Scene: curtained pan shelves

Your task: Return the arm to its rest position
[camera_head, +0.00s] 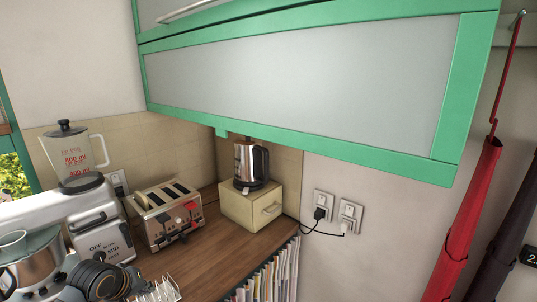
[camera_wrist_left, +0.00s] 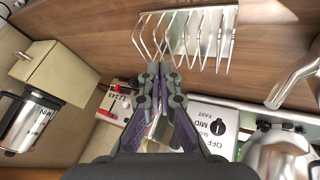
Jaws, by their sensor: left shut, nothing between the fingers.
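My left gripper (camera_head: 112,281) is low at the left of the head view, dark and partly cut by the bottom edge. It is in front of the stand mixer and beside a wire rack. In the left wrist view its fingers (camera_wrist_left: 160,72) are shut together with nothing between them. They point toward the wooden counter and the wire rack (camera_wrist_left: 200,38). My right gripper is not in view.
A stand mixer (camera_head: 98,232), blender (camera_head: 75,155) and toaster (camera_head: 170,213) crowd the counter. A kettle (camera_head: 250,165) stands on a cream drawer box (camera_head: 253,207). A green-framed cabinet (camera_head: 300,80) overhangs. Red and dark umbrellas hang at right. Bare counter (camera_head: 222,250) lies right of the rack.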

